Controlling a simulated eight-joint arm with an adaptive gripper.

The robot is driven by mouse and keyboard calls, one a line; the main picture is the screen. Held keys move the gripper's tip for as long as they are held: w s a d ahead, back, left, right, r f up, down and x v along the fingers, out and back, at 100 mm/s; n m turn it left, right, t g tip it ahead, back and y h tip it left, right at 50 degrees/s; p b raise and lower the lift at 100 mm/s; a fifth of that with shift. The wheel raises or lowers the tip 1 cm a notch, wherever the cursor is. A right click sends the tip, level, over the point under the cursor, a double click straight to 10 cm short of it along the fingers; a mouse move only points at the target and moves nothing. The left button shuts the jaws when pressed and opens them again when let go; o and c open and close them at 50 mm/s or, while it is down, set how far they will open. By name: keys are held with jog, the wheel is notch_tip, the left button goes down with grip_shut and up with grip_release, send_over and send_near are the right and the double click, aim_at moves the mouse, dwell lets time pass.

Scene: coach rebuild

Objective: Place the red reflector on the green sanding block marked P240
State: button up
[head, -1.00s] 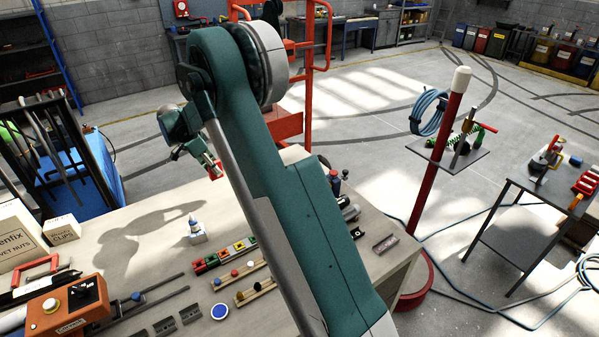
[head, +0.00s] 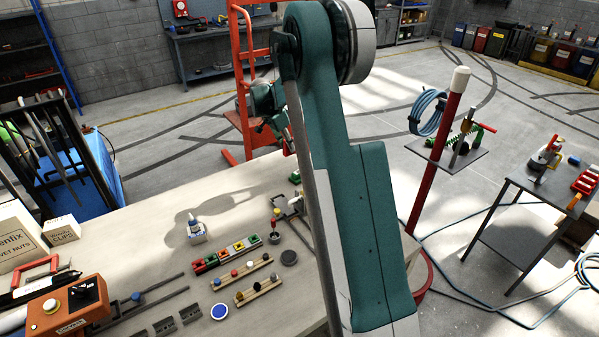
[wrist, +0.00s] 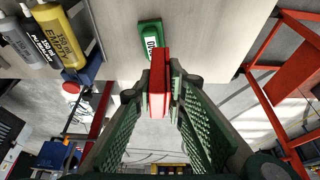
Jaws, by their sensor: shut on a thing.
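In the wrist view my gripper (wrist: 160,82) is shut on the red reflector (wrist: 158,88), a flat red piece held upright between the green fingers. A green sanding block (wrist: 150,36) with a white label lies on the pale bench top just beyond the reflector. Its label is partly hidden, so I cannot read the full marking. In this view the reflector overlaps the block's near end; I cannot tell whether they touch. In the head view my gripper (head: 282,136) is partly behind my arm, above the bench's far edge. A small green piece (head: 295,178) shows below it beside my arm.
A red trolley frame (head: 242,120) rises behind the bench (head: 150,245). Several coloured blocks (head: 226,254) and pegged strips lie nearer on the bench.

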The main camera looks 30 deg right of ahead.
jog(key=d, duration=0.1)
jog(key=s+d, duration=0.1)
jog(key=d, duration=0.2)
jog(key=shift+s+r, duration=0.25)
jog(key=shift+s, duration=0.15)
jog(key=shift+f, duration=0.1)
send_near(303, 169)
jog(key=shift+d+f, duration=0.2)
jog(key=shift+d, duration=0.65)
jog(key=shift+f+p, duration=0.3)
jog(key=shift+f, duration=1.55)
jog(key=shift+f, duration=0.2)
jog(key=o, duration=0.9)
